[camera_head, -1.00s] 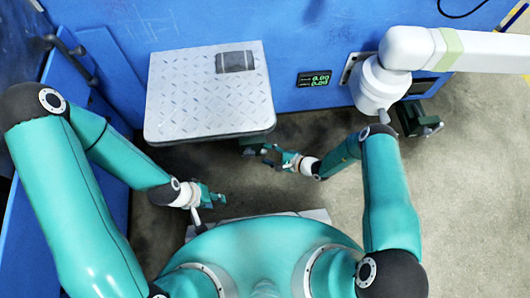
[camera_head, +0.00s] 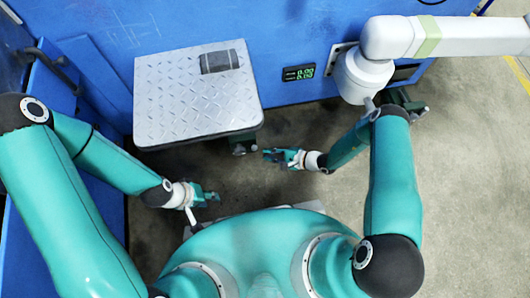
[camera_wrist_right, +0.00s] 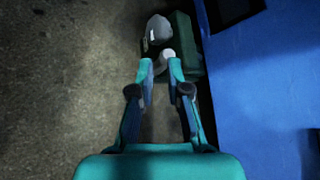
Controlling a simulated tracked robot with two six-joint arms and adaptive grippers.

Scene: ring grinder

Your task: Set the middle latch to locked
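A dark green latch (camera_head: 243,145) with a pale rounded knob sits under the front right edge of the metal plate in the head view. In the right wrist view, a green latch block (camera_wrist_right: 186,45) stands ahead beside the blue wall, with a white knob (camera_wrist_right: 166,56) just beyond and between my fingertips. My right gripper (camera_head: 272,156) points at this latch with a small gap. Its fingers (camera_wrist_right: 161,70) are apart and hold nothing. My left gripper (camera_head: 208,196) hangs below the plate, away from the latch; its finger opening is unclear. Another dark green latch (camera_head: 410,106) is at the right, partly hidden by my arm.
The metal plate (camera_head: 190,105) with a dark item (camera_head: 219,62) on it juts from the blue machine wall (camera_head: 285,30). A green-lit display (camera_head: 298,72) is beside it. A white robot arm (camera_head: 450,37) stands at upper right. The floor (camera_head: 460,200) at right is clear.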

